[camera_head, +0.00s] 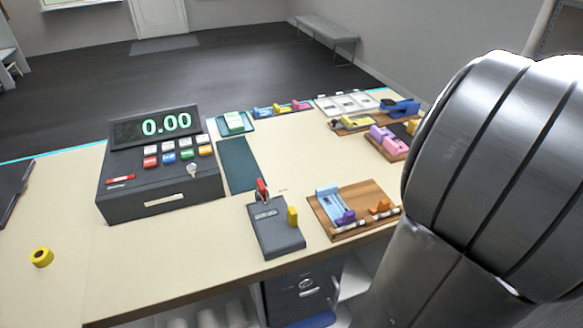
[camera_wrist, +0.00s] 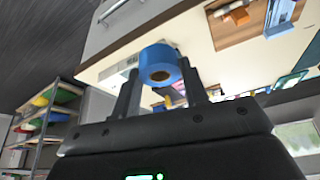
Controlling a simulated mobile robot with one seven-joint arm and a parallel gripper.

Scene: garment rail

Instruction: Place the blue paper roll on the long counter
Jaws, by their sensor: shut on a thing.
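The blue paper roll (camera_wrist: 160,66) is between the two fingers of my gripper (camera_wrist: 160,75) in the wrist view, with its brown core hole facing the camera. The gripper is shut on it. The long counter (camera_head: 75,210) runs across the head view with a pale top. Its top also shows beyond the roll in the wrist view (camera_wrist: 215,62). The roll appears in front of the counter there; I cannot tell the gap between them. In the head view my arm fills the right side, and neither the gripper nor the roll can be made out.
A cash register (camera_head: 160,165) stands left of centre. A dark card device (camera_head: 275,228) and a wooden tray (camera_head: 370,195) are near the front edge. A yellow tape roll (camera_head: 41,257) lies at left, with bare counter around it. Shelves (camera_wrist: 45,115) show in the wrist view.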

